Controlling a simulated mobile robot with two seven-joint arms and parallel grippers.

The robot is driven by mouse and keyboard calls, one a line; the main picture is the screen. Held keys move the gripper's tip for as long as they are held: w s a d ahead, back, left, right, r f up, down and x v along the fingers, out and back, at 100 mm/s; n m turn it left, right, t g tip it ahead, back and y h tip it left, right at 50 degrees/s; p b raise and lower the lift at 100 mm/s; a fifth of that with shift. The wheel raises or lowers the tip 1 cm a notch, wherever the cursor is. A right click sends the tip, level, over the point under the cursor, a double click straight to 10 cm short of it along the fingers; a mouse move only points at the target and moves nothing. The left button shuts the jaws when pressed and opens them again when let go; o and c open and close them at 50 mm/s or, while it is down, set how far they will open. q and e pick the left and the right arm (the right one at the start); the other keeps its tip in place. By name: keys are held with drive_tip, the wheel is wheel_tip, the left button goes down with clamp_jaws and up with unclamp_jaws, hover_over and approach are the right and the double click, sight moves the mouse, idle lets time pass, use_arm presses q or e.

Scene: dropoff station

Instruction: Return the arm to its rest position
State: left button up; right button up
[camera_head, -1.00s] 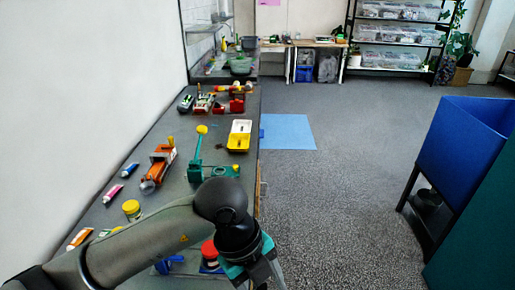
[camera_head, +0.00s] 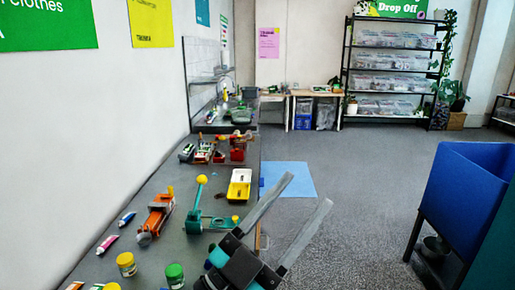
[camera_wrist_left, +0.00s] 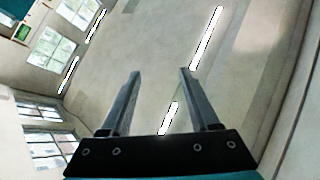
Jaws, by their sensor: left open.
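My left gripper (camera_head: 296,222) is in the lower middle of the head view, with its two long grey fingers spread and pointing up and to the right. It is open and empty, raised near the right edge of the grey counter (camera_head: 160,185). In the left wrist view the open fingers (camera_wrist_left: 160,90) have nothing between them, and ceiling lights, windows and pale surfaces show beyond. My right gripper is not in the head view.
On the counter stand an orange tool (camera_head: 155,215), a teal device with a yellow knob (camera_head: 195,205), a yellow-and-white tray (camera_head: 239,186) and jars with yellow (camera_head: 126,262) and green (camera_head: 174,274) lids. A blue bin (camera_head: 465,195) stands right.

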use_arm(q)
drive_tip(key=w+a+f+n+t+y, duration=0.2)
drive_tip(key=w+a+f+n+y, duration=0.1)
drive_tip(key=a+f+n+y, duration=0.4)
drive_tip(key=w+a+f+n+t+y, duration=0.2)
drive_tip(key=w+a+f+n+y, duration=0.15)
drive_tip(key=a+n+y, duration=0.4)
drive_tip(key=s+a+f+g+y, duration=0.2)
drive_tip(key=f+g, duration=0.1)
drive_tip(key=f, duration=0.3)
drive_tip(key=s+a+f+g+y, duration=0.2)
drive_tip(key=a+f+g+y, duration=0.15)
drive_tip(key=f, duration=0.35)
drive_tip(key=s+a+f+m+g+h, duration=0.1)
drive_tip(key=s+f+g, duration=0.45)
drive_tip(key=s, duration=0.35)
drive_tip(key=s+f+g, duration=0.5)
drive_tip(key=s+f, duration=0.2)
drive_tip(key=s, duration=0.3)
wheel_tip(320, 180, down, 27)
drive_tip(key=s+b, duration=0.1)
drive_tip(key=b, duration=0.4)
drive_tip(key=s+a+f+g+b, duration=0.2)
drive_tip(key=s+f+b, duration=0.2)
drive_tip(key=s+f, duration=1.1)
wheel_tip(320, 180, down, 4)
drive_tip(key=shift+s+a+r+b, duration=0.1)
drive_tip(key=shift+s+a+b, duration=0.1)
drive_tip(key=shift+a+b, duration=0.2)
